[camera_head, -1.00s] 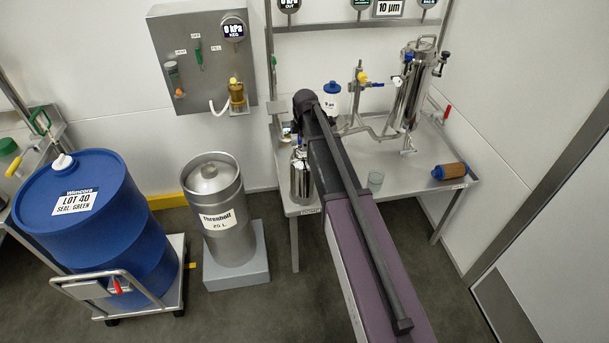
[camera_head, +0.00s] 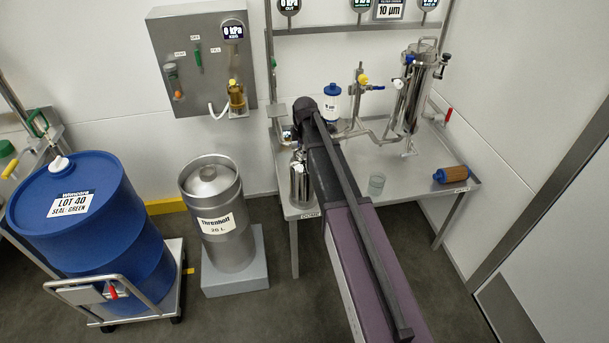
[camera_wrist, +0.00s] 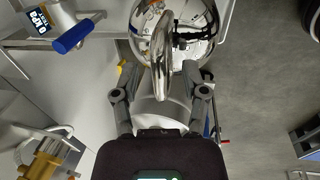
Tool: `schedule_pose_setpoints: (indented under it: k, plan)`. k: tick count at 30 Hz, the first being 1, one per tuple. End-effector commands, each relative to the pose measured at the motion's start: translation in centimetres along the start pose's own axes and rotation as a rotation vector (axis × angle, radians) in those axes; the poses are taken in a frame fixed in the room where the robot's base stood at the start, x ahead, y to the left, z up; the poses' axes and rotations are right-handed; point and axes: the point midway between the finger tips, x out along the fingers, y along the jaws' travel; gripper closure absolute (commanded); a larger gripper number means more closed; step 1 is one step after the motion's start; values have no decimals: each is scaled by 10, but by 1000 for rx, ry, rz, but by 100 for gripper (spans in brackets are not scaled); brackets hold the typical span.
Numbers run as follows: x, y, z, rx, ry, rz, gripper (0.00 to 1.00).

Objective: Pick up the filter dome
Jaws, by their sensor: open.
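The filter dome looks to be the shiny steel dome (camera_wrist: 200,38) with a loop handle (camera_wrist: 162,55) at the top of the wrist view. My gripper (camera_wrist: 160,78) is open, with one finger on each side of the handle's lower end. I cannot tell whether either finger touches it. In the head view a polished steel vessel (camera_head: 299,184), probably the same dome, stands at the bench's left front edge. My arm partly covers it, and my fingers are hidden there.
A blue-handled valve (camera_wrist: 73,35) is left of the dome. A keg (camera_head: 215,210) and blue drum (camera_head: 85,215) stand left.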

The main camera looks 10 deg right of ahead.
Motion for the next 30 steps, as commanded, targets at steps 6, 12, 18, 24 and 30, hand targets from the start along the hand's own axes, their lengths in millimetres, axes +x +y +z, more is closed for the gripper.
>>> schedule_pose_setpoints:
  k: [6,12,18,24,30]
  plan:
    - [0,0,0,0,0,0,97]
    - [0,0,0,0,0,0,100]
    - [0,0,0,0,0,0,100]
    - [-2,0,1,1,0,0,100]
    - [-9,2,1,1,0,1,100]
